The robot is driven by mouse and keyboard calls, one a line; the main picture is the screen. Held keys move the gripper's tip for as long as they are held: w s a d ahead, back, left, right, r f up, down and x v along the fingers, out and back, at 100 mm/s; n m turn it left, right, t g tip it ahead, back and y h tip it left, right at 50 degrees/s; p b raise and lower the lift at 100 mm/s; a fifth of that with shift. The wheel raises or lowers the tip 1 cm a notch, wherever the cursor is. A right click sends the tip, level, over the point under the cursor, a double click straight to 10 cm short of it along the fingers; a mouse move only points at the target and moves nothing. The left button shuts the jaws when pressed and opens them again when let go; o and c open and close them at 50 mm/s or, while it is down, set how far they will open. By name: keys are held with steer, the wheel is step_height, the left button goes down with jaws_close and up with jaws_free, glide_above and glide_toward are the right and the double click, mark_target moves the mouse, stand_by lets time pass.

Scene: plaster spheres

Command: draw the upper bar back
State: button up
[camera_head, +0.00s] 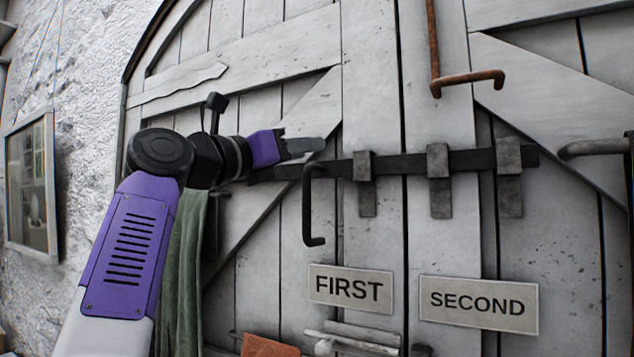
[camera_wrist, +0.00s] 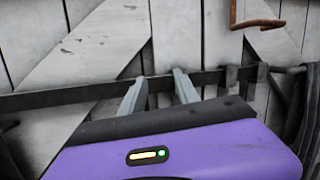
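A dark horizontal bar (camera_head: 400,163) lies across the pale plank doors (camera_head: 375,235), running through several metal brackets (camera_head: 438,160). It also crosses the wrist view (camera_wrist: 70,97). A dark bent handle (camera_head: 313,205) hangs from the bar near its left part; I cannot pick it out in the wrist view. My gripper (camera_head: 312,145) is in front of the doors, just above and left of the handle. In the wrist view its two grey fingers (camera_wrist: 160,76) stand apart with nothing between them, and the bar passes behind them. I cannot tell whether they touch anything.
A rusty bent rod (camera_head: 435,60) hangs above the bar. Signs reading FIRST (camera_head: 350,288) and SECOND (camera_head: 478,303) are fixed below. A dark handle (camera_head: 595,148) juts in at right. A green cloth (camera_head: 185,270) hangs behind my arm. Pale rods (camera_head: 352,338) lie at the bottom.

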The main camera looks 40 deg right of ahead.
mark_target(310, 183)
steer(key=w+f+y, duration=0.1)
steer(key=f, duration=0.1)
steer(key=w+f, duration=0.1)
steer(key=w+f+m+y, duration=0.1)
steer(key=f, duration=0.1)
steer(key=shift+w+a+f+t+y, duration=0.1)
steer(key=shift+f+t+y, duration=0.2)
steer(key=shift+w+d+p, duration=0.2)
steer(key=shift+d+p, duration=0.15)
steer(key=shift+d, duration=0.9)
steer(key=shift+w+d+p, duration=0.15)
steer(key=shift+d+p, duration=0.15)
steer(key=shift+d, duration=0.95)
steer(key=shift+w+d+p, duration=0.2)
steer(key=shift+d+p, duration=0.15)
steer(key=shift+d, duration=0.9)
jaws_close()
